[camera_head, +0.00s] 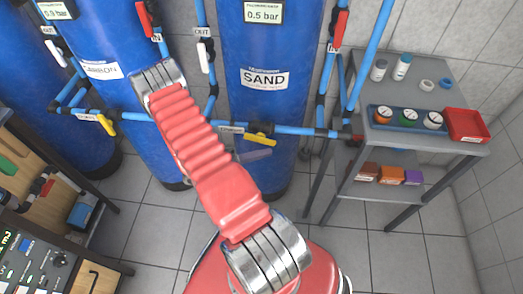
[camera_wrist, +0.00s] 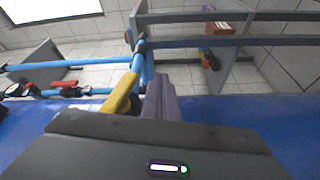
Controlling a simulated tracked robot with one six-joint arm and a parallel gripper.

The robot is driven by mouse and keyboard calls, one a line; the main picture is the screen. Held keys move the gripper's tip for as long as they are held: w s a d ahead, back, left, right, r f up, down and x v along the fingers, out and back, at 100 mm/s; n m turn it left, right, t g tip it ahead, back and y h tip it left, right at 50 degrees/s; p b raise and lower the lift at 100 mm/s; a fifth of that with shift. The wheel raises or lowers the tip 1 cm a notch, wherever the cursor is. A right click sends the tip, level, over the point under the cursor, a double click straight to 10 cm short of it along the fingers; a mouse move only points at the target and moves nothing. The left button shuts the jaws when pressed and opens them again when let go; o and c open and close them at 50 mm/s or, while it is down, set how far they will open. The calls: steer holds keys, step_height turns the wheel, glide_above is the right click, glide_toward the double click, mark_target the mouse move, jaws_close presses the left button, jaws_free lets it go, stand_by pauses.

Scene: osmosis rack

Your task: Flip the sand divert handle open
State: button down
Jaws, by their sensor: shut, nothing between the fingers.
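The yellow sand divert handle (camera_head: 260,139) sits on the horizontal blue pipe in front of the tank labelled SAND (camera_head: 265,52). In the head view it lies nearly along the pipe, tilted slightly down to the right. The handle (camera_wrist: 122,93) also shows in the wrist view, its near end hidden behind the dark gripper body. My gripper (camera_wrist: 162,96) shows there as purple-grey fingers, shut and empty, just right of the handle. I cannot tell whether they touch it.
Another yellow handle (camera_head: 106,124) is on the pipe at the left. Red valve handles (camera_head: 339,28) and a white one (camera_head: 205,57) sit on upright pipes. Tiled floor between is clear.

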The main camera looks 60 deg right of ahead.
steer(key=w+a+f, duration=0.3)
steer(key=w+a, duration=0.4)
steer(key=shift+w+f, duration=0.15)
steer(key=shift+f, duration=0.25)
stand_by(0.5)
